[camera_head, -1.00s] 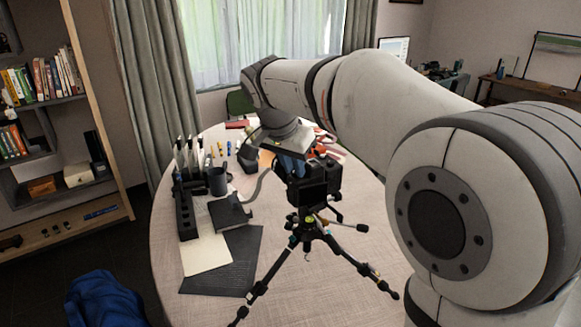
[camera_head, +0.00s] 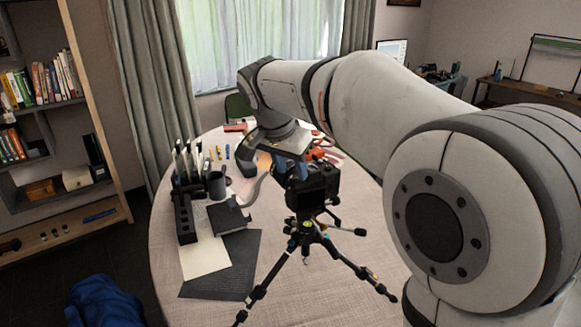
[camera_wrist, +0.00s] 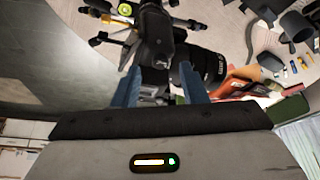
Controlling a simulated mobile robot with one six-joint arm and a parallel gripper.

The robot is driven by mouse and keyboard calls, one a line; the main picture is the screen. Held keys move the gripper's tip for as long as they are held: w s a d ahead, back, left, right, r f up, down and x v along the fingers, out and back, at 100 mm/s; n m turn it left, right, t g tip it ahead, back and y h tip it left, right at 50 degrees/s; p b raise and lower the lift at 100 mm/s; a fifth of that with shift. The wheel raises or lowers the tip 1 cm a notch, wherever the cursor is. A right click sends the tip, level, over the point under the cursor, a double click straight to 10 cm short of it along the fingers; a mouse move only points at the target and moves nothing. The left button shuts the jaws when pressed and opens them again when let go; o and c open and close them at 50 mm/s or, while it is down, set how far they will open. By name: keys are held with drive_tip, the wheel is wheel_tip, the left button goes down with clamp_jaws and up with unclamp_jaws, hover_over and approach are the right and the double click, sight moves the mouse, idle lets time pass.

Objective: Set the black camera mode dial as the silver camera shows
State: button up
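The black camera (camera_head: 318,190) sits on a tripod (camera_head: 308,232) above the round table. In the wrist view the black camera (camera_wrist: 158,50) shows with its lens (camera_wrist: 205,66) pointing right. My gripper (camera_head: 291,168) is just above and left of the camera in the head view. In the wrist view my gripper's blue fingers (camera_wrist: 160,86) are apart, with a dark part of the camera showing between them. I cannot tell whether they touch it. The mode dial cannot be made out. No silver camera can be picked out in either view.
The round table (camera_head: 210,295) bears a black rack (camera_head: 186,218), a dark mug (camera_head: 216,185), a dark box (camera_head: 226,216), and paper sheets (camera_head: 205,257). Orange and red items lie behind the camera. The tripod legs spread widely in front.

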drive_tip(key=p+v, duration=0.4)
drive_tip(key=v, duration=0.2)
drive_tip(key=shift+s+r, duration=0.25)
drive_tip(key=shift+r, duration=0.05)
drive_tip(key=shift+a, duration=0.15)
drive_tip(key=s+d+f+n+y, duration=0.1)
drive_tip(key=s+d+f+n, duration=0.1)
drive_tip(key=s+d+f, duration=0.2)
drive_tip(key=s+d+f+n+y, duration=0.1)
drive_tip(key=s+d+f+n, duration=0.2)
drive_tip(key=s+f, duration=0.3)
drive_tip(key=s+d+f+n, duration=0.2)
drive_tip(key=s+d+f, duration=0.3)
drive_tip(key=s, duration=0.7)
drive_tip(key=shift+n+g+y, duration=0.3)
drive_tip(key=shift+y, duration=0.1)
